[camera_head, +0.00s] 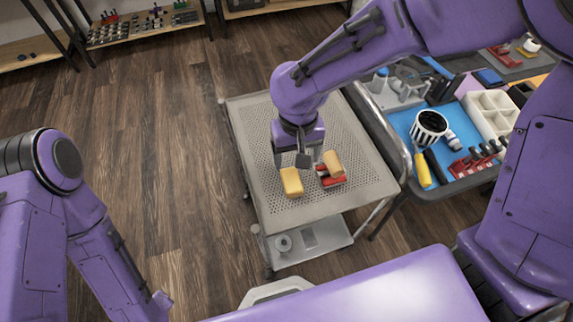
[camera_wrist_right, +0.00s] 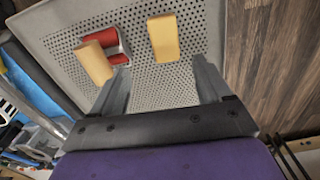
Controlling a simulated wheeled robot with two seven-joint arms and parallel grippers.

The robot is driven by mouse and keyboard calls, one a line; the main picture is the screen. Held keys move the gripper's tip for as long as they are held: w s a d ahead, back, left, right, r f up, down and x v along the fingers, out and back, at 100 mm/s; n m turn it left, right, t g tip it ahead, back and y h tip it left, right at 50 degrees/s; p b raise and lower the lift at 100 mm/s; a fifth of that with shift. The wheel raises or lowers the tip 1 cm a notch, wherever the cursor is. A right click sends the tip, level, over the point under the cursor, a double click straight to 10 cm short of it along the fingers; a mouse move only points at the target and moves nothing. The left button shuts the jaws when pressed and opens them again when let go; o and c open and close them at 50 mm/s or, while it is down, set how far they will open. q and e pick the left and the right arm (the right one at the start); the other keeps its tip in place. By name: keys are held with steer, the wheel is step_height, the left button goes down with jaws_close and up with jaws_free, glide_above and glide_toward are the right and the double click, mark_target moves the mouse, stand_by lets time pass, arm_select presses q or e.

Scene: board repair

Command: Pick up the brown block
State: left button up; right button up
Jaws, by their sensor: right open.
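The brown block (camera_head: 334,163), a tan block, leans tilted against a red and light-coloured part on the perforated cart top (camera_head: 370,180). In the right wrist view the brown block (camera_wrist_right: 95,62) is at the upper left, partly covering the red part. My right gripper (camera_head: 292,160) is open and empty, pointing down above the cart, to the left of the brown block. In the right wrist view its two fingers (camera_wrist_right: 163,80) are spread apart, the brown block lying beyond the left finger. My left gripper is not in view; only my left arm shows.
A yellow block (camera_head: 291,182) lies near the right gripper; it also shows in the right wrist view (camera_wrist_right: 163,38). The red part (camera_head: 332,180) is under the brown block. A tool table with a blue mat (camera_head: 400,121) adjoins the cart's right. The cart's far side is clear.

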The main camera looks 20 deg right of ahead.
mark_target(292, 180)
steer(key=f, duration=0.7)
steer(key=f+b, duration=0.1)
steer(key=f, duration=0.2)
steer(key=shift+s+a+f, duration=0.15)
steer(key=shift+a+f, duration=0.1)
steer(key=shift+a, duration=0.15)
steer(key=c, duration=1.1)
